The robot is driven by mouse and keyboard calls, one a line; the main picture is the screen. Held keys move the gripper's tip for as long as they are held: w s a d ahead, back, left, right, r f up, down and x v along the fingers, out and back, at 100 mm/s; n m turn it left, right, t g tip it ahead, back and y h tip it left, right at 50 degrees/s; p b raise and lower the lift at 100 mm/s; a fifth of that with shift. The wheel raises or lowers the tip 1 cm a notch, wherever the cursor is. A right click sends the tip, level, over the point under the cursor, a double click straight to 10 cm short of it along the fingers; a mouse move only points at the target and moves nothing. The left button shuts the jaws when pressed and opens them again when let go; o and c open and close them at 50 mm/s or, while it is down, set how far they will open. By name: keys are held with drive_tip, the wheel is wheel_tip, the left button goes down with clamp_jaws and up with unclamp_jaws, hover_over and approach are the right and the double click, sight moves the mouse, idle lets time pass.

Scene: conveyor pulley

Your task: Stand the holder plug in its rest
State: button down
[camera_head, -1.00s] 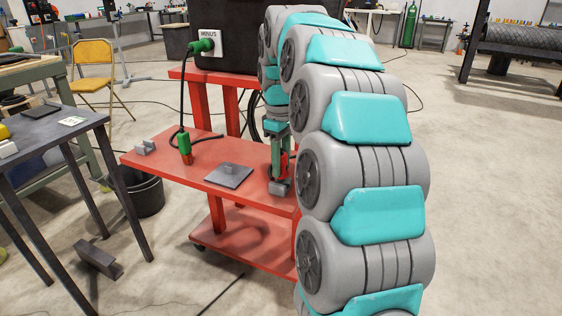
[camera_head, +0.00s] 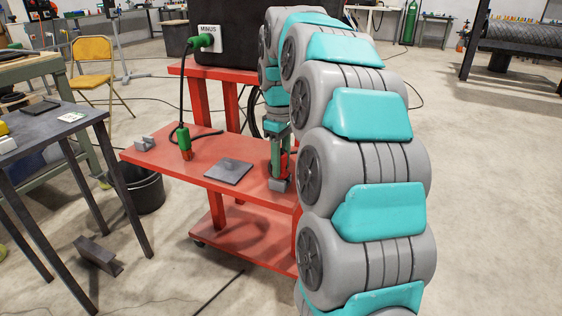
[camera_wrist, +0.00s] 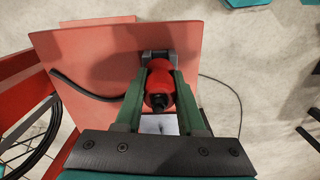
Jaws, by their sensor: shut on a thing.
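The red holder plug (camera_wrist: 159,75) stands between the green fingers of my gripper (camera_wrist: 161,92) in the wrist view. The fingers are shut on it. The grey rest (camera_wrist: 146,56) is at the plug's far end, its sides showing on both sides of the red body. In the head view my gripper (camera_head: 280,158) points down at the right end of the red cart shelf. The red plug (camera_head: 285,163) is partly hidden by the fingers, and the grey rest (camera_head: 278,185) is right below it. I cannot tell whether the plug is fully seated.
The red cart shelf (camera_head: 215,155) also bears a grey plate (camera_head: 228,172), a green and orange plug (camera_head: 184,142) on a black cable, and a second grey bracket (camera_head: 145,144) at left. A black box (camera_head: 240,45) stands behind. A dark table (camera_head: 45,130) is at left.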

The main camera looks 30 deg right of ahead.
drive_tip(key=shift+f, duration=0.25)
drive_tip(key=shift+c, duration=2.2)
unclamp_jaws()
drive_tip(key=shift+r, duration=0.15)
drive_tip(key=shift+r+p, duration=1.4)
drive_tip(key=shift+r, duration=2.95)
